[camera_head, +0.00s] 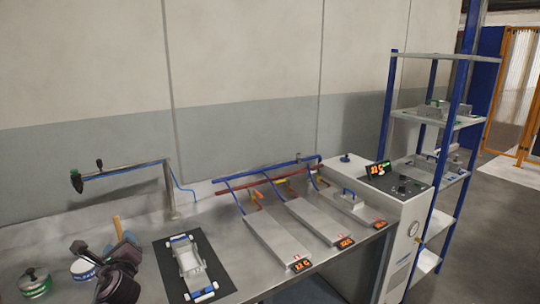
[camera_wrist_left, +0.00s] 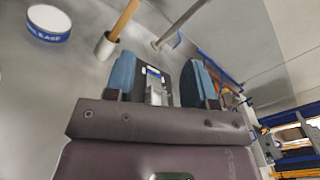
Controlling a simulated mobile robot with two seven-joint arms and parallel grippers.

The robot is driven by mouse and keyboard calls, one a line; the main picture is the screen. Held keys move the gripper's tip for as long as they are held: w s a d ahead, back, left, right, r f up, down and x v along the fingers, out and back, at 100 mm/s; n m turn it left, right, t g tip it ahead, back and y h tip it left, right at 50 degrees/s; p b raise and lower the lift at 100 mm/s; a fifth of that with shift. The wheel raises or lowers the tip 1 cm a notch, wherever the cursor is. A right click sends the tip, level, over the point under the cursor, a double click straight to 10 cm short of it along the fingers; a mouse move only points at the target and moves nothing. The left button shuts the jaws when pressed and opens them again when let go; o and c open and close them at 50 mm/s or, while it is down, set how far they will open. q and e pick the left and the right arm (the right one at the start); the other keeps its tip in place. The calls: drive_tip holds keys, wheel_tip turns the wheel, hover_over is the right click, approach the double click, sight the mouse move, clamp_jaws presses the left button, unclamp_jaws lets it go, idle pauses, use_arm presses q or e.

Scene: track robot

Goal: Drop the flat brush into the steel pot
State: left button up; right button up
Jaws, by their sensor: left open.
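A wooden handle (camera_head: 118,228), which looks like the flat brush, stands at a tilt behind my left gripper (camera_head: 123,250). In the left wrist view the handle (camera_wrist_left: 125,18) rises from a small grey cylinder (camera_wrist_left: 105,46) that looks like the steel pot. The bristle end is hidden. In the head view my gripper covers the cylinder. My left gripper shows two blue-faced fingers apart in the left wrist view (camera_wrist_left: 158,78), with nothing held between them. The handle and cylinder are outside the fingers. My right gripper is in neither view.
A white tin with a blue label (camera_head: 83,269) and a lidded round container (camera_head: 35,282) stand left of the gripper. A black mat (camera_head: 165,262) with a grey-white part (camera_head: 190,260) lies to the right. Flat metal units (camera_head: 265,240) fill the bench beyond.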

use_arm(q)
drive_tip(key=s+d+f+n+h, duration=0.7)
drive_tip(key=s+d+n, duration=0.15)
drive_tip(key=n, duration=0.75)
drive_tip(key=s+f+n+g, duration=0.1)
drive_tip(key=s+f+n, duration=0.1)
drive_tip(key=s+f, duration=0.3)
drive_tip(key=s+d+f+n+g+b, duration=0.1)
drive_tip(key=s+f+n, duration=0.2)
drive_tip(key=s+f, duration=0.3)
drive_tip(key=s+d+f+n+g, duration=0.1)
drive_tip(key=s+f, duration=0.5)
drive_tip(key=s, duration=0.7)
drive_tip(key=shift+s+d+f+n+g+h, duration=0.25)
drive_tip(key=shift+s+n+g+h, duration=0.15)
drive_tip(key=shift+n+g, duration=0.3)
